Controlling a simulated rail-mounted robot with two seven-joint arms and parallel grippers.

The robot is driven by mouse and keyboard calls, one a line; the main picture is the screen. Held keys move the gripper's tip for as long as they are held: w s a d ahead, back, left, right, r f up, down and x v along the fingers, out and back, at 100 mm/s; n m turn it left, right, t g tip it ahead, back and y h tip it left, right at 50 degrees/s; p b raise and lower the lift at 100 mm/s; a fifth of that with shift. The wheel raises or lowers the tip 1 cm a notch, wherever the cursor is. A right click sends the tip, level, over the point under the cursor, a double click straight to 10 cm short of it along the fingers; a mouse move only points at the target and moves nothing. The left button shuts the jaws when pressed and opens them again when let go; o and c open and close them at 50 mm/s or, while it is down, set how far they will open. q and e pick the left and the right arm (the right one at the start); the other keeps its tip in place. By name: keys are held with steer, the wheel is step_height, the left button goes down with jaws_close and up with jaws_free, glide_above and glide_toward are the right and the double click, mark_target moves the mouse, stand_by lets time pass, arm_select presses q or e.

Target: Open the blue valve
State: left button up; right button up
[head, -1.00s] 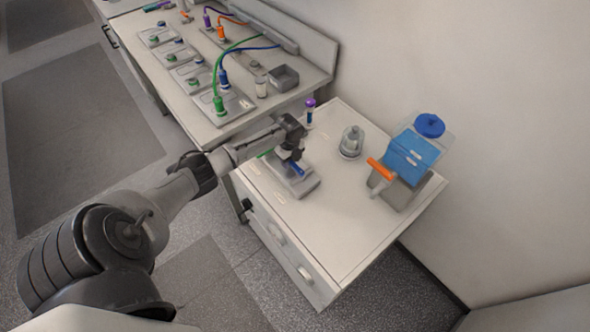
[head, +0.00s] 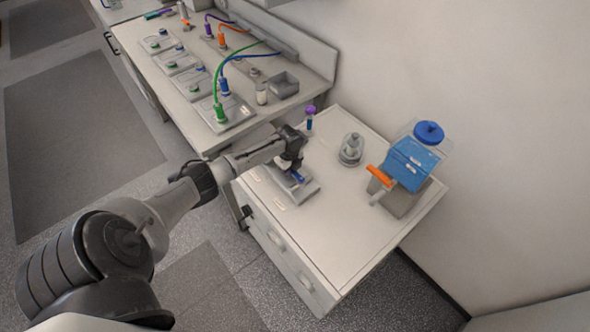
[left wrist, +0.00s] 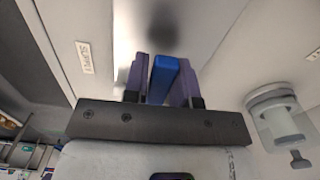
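The blue valve handle (head: 298,178) is a small bar on a flat grey plate (head: 308,192) on the near white cabinet. My left gripper (head: 292,166) points down at it. In the left wrist view the blue handle (left wrist: 164,76) lies between the two purple-grey fingers of my left gripper (left wrist: 163,82). The gripper hides part of the plate in the head view. My right gripper is not in view.
A clear glass vessel (head: 351,149) and a blue box device (head: 410,163) with an orange handle (head: 380,177) stand to the right. A purple-capped tube (head: 310,118) stands behind. The cabinet's front right top is clear.

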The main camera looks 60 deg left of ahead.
arm_select(q)
steer(key=n+p, duration=0.1)
steer(key=s+n+p, duration=0.1)
steer(key=p, duration=0.1)
steer(key=s+d+n+p, duration=0.1)
steer(key=n, duration=0.1)
steer(key=shift+r+p, duration=0.3)
steer(key=shift+s+d+f+n+p, duration=0.15)
steer(key=shift+s+n+p, duration=0.15)
steer(key=shift+n+p, duration=0.3)
steer(key=shift+s+f, duration=0.1)
steer(key=shift+f, duration=0.05)
